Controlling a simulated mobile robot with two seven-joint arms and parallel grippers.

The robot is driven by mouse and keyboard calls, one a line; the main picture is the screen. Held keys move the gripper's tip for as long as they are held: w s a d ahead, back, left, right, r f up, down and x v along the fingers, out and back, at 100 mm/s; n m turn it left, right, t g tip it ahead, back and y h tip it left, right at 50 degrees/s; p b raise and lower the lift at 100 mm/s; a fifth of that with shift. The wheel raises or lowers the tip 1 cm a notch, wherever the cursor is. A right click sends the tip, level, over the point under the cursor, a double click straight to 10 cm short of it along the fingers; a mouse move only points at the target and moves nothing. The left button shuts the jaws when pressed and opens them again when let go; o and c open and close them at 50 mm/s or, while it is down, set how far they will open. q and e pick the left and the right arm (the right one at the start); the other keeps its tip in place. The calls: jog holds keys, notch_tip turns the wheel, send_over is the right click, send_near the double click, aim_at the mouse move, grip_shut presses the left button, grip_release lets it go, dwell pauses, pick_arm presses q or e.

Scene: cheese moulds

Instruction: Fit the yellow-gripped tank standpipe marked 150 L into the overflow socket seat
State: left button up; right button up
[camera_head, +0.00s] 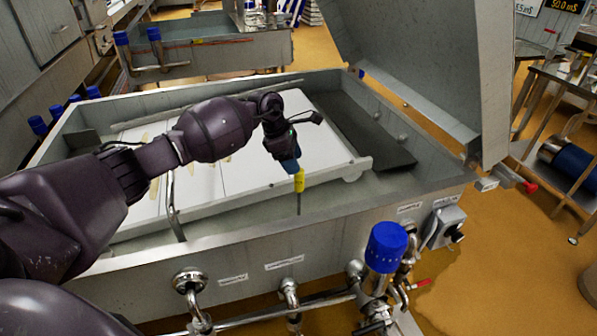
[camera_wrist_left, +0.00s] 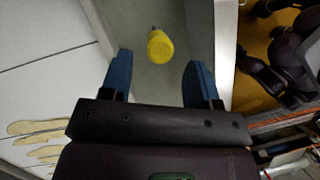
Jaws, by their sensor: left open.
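The yellow-gripped standpipe (camera_head: 299,182) stands upright in the front channel of the grey tank (camera_head: 250,234), its thin dark tube running down below the yellow grip. My left gripper (camera_head: 287,163) is just above and beside the yellow grip in the head view. In the left wrist view the yellow grip (camera_wrist_left: 160,47) lies beyond and between the two blue fingertips (camera_wrist_left: 160,65), apart from both. The left gripper is open and empty. The 150 L mark cannot be read, and I cannot make out the overflow socket seat. My right gripper is not in view.
White boards (camera_head: 232,178) with wooden paddles (camera_wrist_left: 38,128) lie in the tank behind the channel. A raised grey lid (camera_head: 420,60) stands at the right. A blue-capped fitting (camera_head: 386,247) and pipes are at the tank's front. The channel beside the standpipe is clear.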

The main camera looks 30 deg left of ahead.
pick_arm(q)
jog(key=w+v, duration=0.1)
jog(key=v, duration=0.4)
jog(key=s+d+f+n+h, duration=0.2)
jog(key=s+d+f+h, duration=0.15)
jog(key=d, duration=0.35)
jog(key=s+d+f+n+h, duration=0.1)
jog(key=s+d+f+h, duration=0.3)
jog(key=d, duration=0.4)
jog(key=s+d+r+n+t+h, duration=0.3)
jog(key=s+d+n+t+h, duration=0.25)
jog(key=s+n+t, duration=0.5)
jog(key=s+a+f+n+y, duration=0.3)
jog(key=s+f+n+y, duration=0.2)
jog(key=n, duration=0.6)
jog(key=s+a+f+n+g+y, duration=0.1)
jog(key=s+a+f+n+y, duration=0.2)
jog(key=s+f+n+y, duration=0.3)
jog(key=s+a+f+n+y, duration=0.3)
jog(key=s+f+n+y, duration=0.3)
jog(key=n, duration=1.1)
jog(key=s, duration=0.3)
jog(key=shift+a+f+g, duration=0.25)
jog(key=shift+a+g, duration=0.05)
jog(key=shift+g, duration=0.05)
jog(key=shift+r, duration=0.1)
